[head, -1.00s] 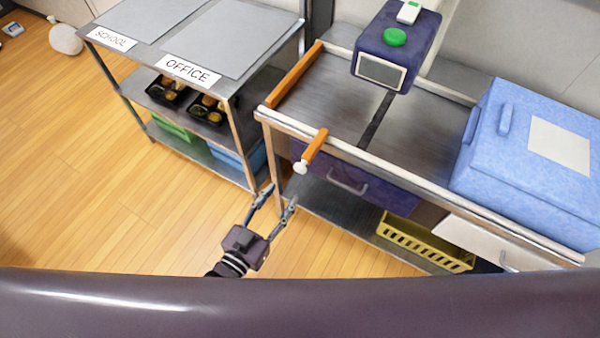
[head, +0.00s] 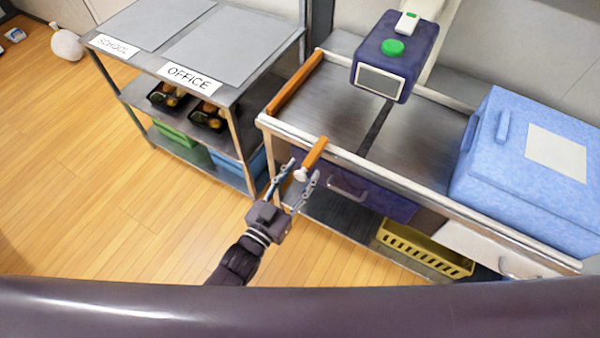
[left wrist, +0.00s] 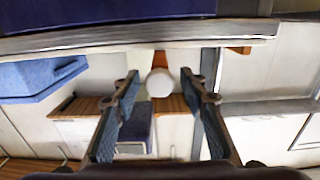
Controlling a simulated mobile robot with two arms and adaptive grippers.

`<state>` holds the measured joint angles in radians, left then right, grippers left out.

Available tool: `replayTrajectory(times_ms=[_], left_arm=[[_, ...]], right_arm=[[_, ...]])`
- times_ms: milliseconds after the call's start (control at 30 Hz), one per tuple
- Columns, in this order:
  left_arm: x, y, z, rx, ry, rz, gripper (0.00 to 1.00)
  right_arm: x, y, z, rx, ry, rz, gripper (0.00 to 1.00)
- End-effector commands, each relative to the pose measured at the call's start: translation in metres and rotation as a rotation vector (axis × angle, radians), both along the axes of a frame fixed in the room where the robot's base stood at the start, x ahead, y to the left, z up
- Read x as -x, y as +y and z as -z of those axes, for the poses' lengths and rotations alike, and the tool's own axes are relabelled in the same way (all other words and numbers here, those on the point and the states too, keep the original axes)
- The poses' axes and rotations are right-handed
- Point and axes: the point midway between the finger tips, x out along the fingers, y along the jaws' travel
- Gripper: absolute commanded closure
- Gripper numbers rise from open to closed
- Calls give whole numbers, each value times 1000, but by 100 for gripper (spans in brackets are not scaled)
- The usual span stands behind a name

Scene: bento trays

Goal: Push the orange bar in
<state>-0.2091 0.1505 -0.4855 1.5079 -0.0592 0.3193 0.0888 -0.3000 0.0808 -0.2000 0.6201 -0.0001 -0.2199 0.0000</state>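The orange bar (head: 314,153) sticks out over the front rail of the metal counter, with a white round knob (head: 300,175) on its near end. My left gripper (head: 303,171) is open at the knob, one finger on each side of it in the head view. In the left wrist view the knob (left wrist: 160,82) shows between the two open fingers (left wrist: 160,85), with a gap on both sides. I cannot tell whether anything touches. A short piece of the orange bar (left wrist: 159,60) shows behind the knob. My right gripper is not in view.
A second orange bar (head: 297,82) lies along the counter's left edge. A purple device (head: 396,58) with a green button and a blue box (head: 490,150) stand on the counter. A purple drawer (head: 385,197) and a yellow basket (head: 425,247) are below. A shelf with bento trays stands left.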

Motion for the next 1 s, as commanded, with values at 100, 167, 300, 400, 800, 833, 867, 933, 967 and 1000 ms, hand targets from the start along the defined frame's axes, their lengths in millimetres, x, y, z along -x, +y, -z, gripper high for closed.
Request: replayTrajectory(times_ms=[100,167,300,400,800,833,867,933,967,1000], left_arm=[[0,0,0,0,0,0,60],[0,0,0,0,0,0,67],[0,0,0,-1,1,0,82],[0,0,0,-1,1,0,94],[-8,-4,2,1,0,-1,100],[-12,-7,2,2,-3,-1,100],[-18,-10,2,2,-3,-1,100],[-32,-18,3,3,-4,-1,100],[-38,-21,3,3,-5,-1,100],[-46,-25,4,2,-3,-2,100]], right_arm=[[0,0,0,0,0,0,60],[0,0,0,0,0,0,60],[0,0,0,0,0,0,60],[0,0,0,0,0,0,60],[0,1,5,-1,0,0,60],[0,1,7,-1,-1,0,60],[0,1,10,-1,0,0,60],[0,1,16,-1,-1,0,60],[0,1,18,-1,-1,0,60],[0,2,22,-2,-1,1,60]])
